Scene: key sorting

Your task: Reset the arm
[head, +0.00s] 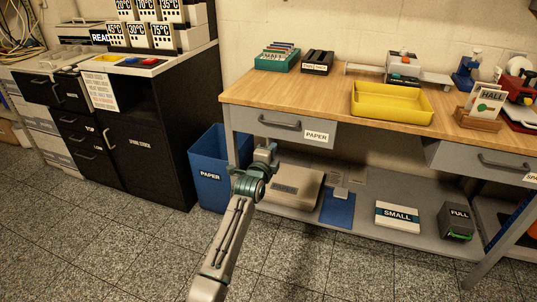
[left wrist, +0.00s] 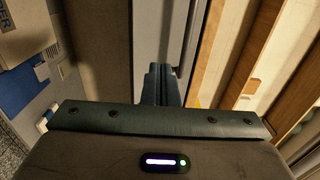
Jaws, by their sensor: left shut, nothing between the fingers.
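My left arm comes up from the bottom of the head view. Its gripper (head: 266,156) is in front of the workbench, just below the left part of the grey drawer labelled PAPER (head: 330,141). In the left wrist view the two fingers (left wrist: 159,84) are together with nothing between them. A grey drawer front and its handle lie beyond the fingertips in that view; I cannot tell whether they touch it. My right gripper is in neither view. No keys can be made out.
The wooden workbench (head: 330,98) holds a yellow tray (head: 392,103), a green file box (head: 277,60) and a HALL card holder (head: 480,117). A blue PAPER bin (head: 209,178) stands left of the arm. The lower shelf carries a SMALL box (head: 397,215). The floor in front is clear.

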